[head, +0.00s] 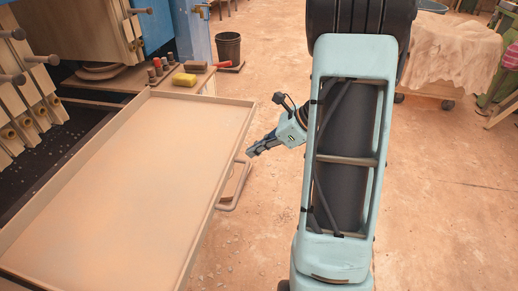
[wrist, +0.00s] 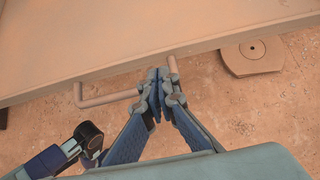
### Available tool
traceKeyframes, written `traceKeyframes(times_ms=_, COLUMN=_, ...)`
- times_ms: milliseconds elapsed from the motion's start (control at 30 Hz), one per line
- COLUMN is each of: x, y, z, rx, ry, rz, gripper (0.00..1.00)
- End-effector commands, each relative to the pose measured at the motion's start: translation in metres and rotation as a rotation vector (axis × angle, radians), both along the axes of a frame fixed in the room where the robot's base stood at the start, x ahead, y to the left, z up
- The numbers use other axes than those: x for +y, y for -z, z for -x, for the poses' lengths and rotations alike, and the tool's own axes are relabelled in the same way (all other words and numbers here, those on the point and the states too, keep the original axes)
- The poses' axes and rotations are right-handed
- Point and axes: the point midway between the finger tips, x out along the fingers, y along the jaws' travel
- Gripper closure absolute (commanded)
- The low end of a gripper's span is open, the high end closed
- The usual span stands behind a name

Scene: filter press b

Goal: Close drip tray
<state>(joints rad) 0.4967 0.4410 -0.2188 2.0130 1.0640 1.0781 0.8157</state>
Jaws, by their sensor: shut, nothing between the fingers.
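The drip tray (head: 135,175) is a wide, shallow tan tray with a raised rim, drawn out from under the filter press at the left. A bar handle (head: 240,188) sticks out from its right side, and the handle also shows in the wrist view (wrist: 110,99). My gripper (head: 252,152) is beside the tray's right rim, close to the far end of the handle. In the wrist view my gripper (wrist: 163,75) has its fingertips together near the handle's right end, by the tray's edge. The fingertips hide part of the handle; I cannot tell whether they touch it.
The press plates (head: 25,90) stand at the left above a dark gap. A ledge behind the tray holds a yellow sponge (head: 184,79) and small red-topped items. A black bucket (head: 228,48) stands farther back. The floor right of the tray is mostly clear.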

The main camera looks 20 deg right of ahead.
Motion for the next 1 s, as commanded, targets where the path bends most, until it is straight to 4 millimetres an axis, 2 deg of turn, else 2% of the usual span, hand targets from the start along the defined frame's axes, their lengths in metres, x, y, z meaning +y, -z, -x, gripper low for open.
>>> traceKeyframes(times_ms=33, x=0.007, y=0.010, z=-0.004, rx=0.002, ry=-0.004, rz=-0.001, gripper=1.00)
traceKeyframes(times_ms=100, x=0.013, y=0.019, z=-0.009, rx=0.001, ry=-0.004, rz=0.000, gripper=1.00)
traceKeyframes(times_ms=333, x=0.028, y=0.037, z=-0.022, rx=0.000, ry=-0.001, rz=0.002, gripper=1.00)
traceKeyframes(times_ms=833, x=0.032, y=0.039, z=-0.025, rx=-0.001, ry=-0.001, rz=0.003, gripper=1.00)
traceKeyframes(times_ms=1000, x=0.044, y=0.039, z=-0.033, rx=-0.002, ry=-0.006, rz=0.003, gripper=1.00)
